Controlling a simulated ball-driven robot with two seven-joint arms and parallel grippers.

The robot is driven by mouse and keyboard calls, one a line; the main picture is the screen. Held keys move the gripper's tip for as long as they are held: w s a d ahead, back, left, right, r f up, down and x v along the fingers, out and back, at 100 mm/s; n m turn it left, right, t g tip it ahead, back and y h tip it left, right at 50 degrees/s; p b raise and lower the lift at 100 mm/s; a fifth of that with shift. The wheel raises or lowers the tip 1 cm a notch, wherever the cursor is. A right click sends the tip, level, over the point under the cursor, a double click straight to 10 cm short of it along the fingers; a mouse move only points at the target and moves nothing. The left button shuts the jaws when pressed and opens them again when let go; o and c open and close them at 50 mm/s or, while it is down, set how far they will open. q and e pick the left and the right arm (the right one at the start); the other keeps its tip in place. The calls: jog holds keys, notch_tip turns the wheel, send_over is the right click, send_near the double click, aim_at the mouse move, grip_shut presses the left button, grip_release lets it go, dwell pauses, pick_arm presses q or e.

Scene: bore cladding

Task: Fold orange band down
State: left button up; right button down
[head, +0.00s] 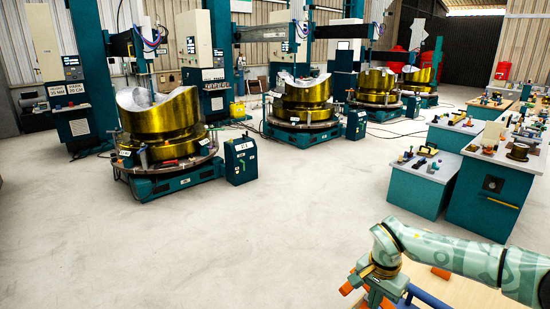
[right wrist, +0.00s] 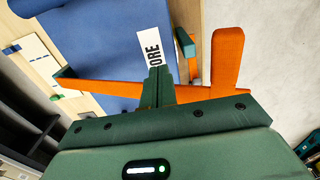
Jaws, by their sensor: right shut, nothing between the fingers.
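In the right wrist view an orange band (right wrist: 226,62) stands up flat-sided to the right of my fingers. An orange strip (right wrist: 110,87) also runs sideways across, left and right of the fingers; whether the pieces are one band is hidden. My right gripper (right wrist: 158,88) is shut and empty, its tips in front of a blue padded surface (right wrist: 110,45) with a white label reading "ORE". In the head view my right gripper (head: 375,290) is at the bottom right, with orange (head: 346,289) beside it and blue (head: 428,297) below. My left gripper is not in view.
A pale wooden surface (head: 460,291) lies under my right arm. Teal benches (head: 420,184) with tools stand at the right. Machines carrying gold rings (head: 160,124) stand at the back and left. The grey floor (head: 260,240) between is clear.

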jog(key=shift+w+a, duration=0.1)
jog(key=shift+f, duration=0.15)
jog(key=f+b, duration=0.2)
jog(key=f, duration=0.1)
jog(key=w+a+f+b, duration=0.1)
jog(key=f+b, duration=0.5)
jog(key=shift+w+a+f, duration=0.2)
jog(key=shift+w+f, duration=0.15)
jog(key=shift+f, duration=0.05)
jog(key=shift+r, duration=0.25)
